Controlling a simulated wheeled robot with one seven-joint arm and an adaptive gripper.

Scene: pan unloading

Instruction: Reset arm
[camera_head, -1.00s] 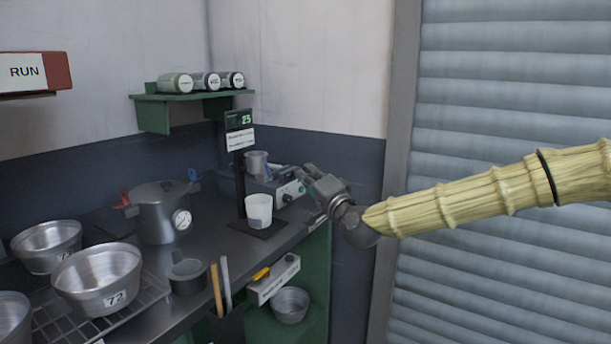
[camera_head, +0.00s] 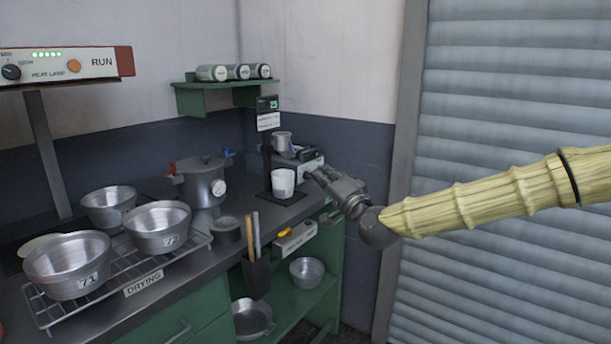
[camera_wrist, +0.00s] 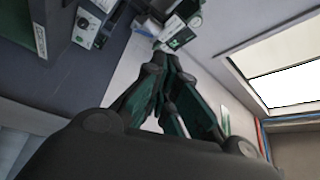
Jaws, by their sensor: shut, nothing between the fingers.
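My gripper (camera_head: 322,181) is at the middle right of the head view, in front of the wall corner and beside the bench's right end. My arm reaches in from the right edge of the picture. The wrist view shows the gripper (camera_wrist: 160,70) with its fingers drawn together and nothing between them. It is apart from the white cup (camera_head: 283,183) on the scale plate (camera_head: 275,199), which is just to its left.
Metal pans (camera_head: 67,264) stand on a drying rack (camera_head: 205,238) at the left. A pressure pot (camera_head: 200,184) stands behind. A green shelf (camera_head: 200,100) holds jars. A heat lamp box (camera_head: 125,61) hangs at upper left. A roller shutter (camera_head: 520,90) is behind my arm.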

